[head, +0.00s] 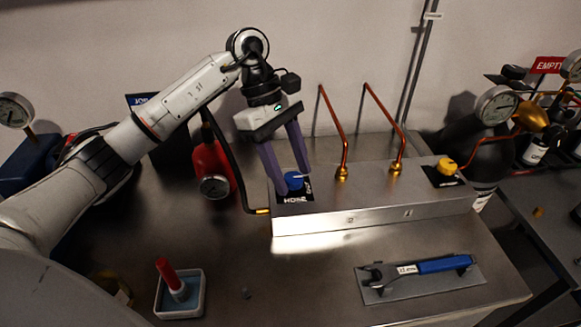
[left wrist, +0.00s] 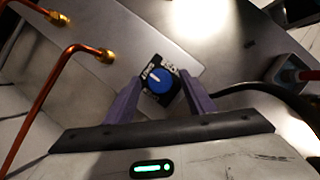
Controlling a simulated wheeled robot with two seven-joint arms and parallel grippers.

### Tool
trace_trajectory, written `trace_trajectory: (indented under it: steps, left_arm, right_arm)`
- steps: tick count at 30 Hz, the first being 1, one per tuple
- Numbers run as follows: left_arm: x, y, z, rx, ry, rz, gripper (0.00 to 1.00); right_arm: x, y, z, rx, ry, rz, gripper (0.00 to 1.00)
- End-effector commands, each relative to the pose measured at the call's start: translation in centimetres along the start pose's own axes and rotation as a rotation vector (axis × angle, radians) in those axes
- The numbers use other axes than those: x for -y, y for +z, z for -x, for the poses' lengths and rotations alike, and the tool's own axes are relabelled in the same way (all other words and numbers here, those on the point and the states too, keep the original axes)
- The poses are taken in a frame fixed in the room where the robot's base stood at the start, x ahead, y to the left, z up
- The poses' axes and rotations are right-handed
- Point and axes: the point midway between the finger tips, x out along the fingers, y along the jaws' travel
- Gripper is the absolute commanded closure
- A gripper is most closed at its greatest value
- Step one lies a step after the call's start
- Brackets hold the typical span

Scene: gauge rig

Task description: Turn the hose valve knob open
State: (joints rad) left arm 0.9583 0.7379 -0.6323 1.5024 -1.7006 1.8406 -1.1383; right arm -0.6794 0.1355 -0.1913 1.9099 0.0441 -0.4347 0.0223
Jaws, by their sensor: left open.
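The hose valve knob (head: 294,180) is blue and sits on a black label plate marked HOSE (head: 296,197), at the left end of a metal manifold block (head: 350,217). My left gripper (head: 290,184) points down at the knob with its purple fingers open. In the left wrist view the blue knob (left wrist: 159,81) with a white pointer line lies between and just beyond the open fingertips (left wrist: 160,88). I cannot tell whether either finger touches it. In the head view the left finger partly overlaps the label plate. My right gripper is not in view.
A blue-handled wrench (head: 443,264) lies on a grey mat in front. A white tray (head: 180,306) holds a red-handled item. A red cylinder (head: 208,165) stands left.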

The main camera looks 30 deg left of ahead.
Motion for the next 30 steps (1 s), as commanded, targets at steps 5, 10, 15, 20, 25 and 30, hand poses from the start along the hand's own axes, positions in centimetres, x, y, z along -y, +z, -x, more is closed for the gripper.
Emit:
trace_trajectory:
  steps: [5,10,15,20,25,30]
  left_arm:
    - [0.0,0.0,0.0,0.000,0.000,0.000,0.64]
    - [0.0,0.0,0.0,0.000,0.000,0.000,0.92]
    - [0.0,0.0,0.0,0.000,0.002,0.007,0.92]
    - [0.0,-0.1,0.0,-0.001,0.019,0.045,0.92]
    - [0.1,-0.1,-0.1,-0.001,0.055,0.129,0.92]
    - [0.3,-0.2,-0.1,-0.002,0.109,0.258,0.92]
  right_arm:
    - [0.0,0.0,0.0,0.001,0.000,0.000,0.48]
    - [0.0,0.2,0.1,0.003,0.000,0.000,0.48]
    - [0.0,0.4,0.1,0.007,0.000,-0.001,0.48]
    - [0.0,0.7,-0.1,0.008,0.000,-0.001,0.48]
    - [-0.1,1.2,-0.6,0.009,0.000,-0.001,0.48]
    - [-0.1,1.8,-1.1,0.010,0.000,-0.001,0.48]
